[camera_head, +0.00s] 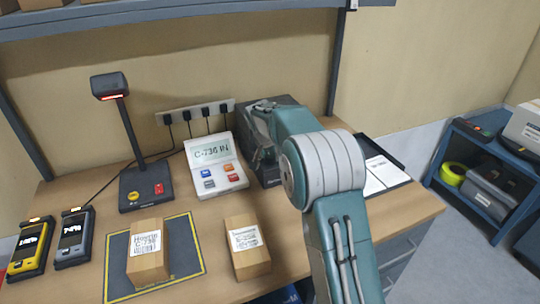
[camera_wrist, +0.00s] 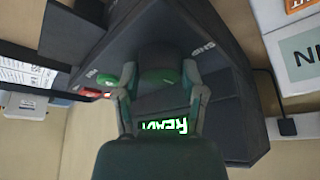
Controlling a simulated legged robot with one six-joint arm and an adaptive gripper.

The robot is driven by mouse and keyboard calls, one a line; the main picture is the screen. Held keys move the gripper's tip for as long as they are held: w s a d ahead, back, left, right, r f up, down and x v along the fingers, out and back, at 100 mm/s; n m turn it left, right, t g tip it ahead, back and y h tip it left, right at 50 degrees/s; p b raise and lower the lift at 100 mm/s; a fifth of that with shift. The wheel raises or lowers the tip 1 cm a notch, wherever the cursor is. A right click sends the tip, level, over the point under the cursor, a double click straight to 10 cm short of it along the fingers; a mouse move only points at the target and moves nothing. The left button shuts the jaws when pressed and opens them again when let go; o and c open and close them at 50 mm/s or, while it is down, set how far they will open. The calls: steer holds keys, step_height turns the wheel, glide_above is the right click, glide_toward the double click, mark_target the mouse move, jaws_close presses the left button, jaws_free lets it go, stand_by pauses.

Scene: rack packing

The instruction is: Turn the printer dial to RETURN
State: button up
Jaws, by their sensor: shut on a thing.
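The dark printer (camera_head: 270,172) stands at the back of the desk, partly hidden behind my arm. In the wrist view its front panel (camera_wrist: 225,80) fills the middle. The round dark dial (camera_wrist: 160,58) sits between the two fingers of my gripper (camera_wrist: 160,74), which is shut on it. Pale lettering that looks like SHIP is beside the dial. A green display reading READY, seen upside down, glows near the fingers. A green button (camera_wrist: 106,80) is left of the dial. Which position the dial points to is unclear. RETURN is not readable.
A display unit (camera_head: 212,155) reading C-736 IN stands left of the printer. A scanner stand (camera_head: 132,170), two handhelds (camera_head: 75,238) and two cartons (camera_head: 148,255) (camera_head: 246,248) are on the desk. A clipboard (camera_head: 385,172) lies right of my arm.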

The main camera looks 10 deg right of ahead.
steer(key=shift+s+f+m, duration=0.15)
steer(key=shift+f+m, duration=0.15)
steer(key=shift+f, duration=0.1)
steer(key=shift+a, duration=0.1)
steer(key=o, duration=1.2)
steer(key=shift+c, duration=0.2)
steer(key=shift+r, duration=0.15)
steer(key=shift+r, duration=0.1)
steer(key=shift+r, duration=0.15)
steer(key=v, duration=1.1)
steer(key=shift+a+r, duration=0.25)
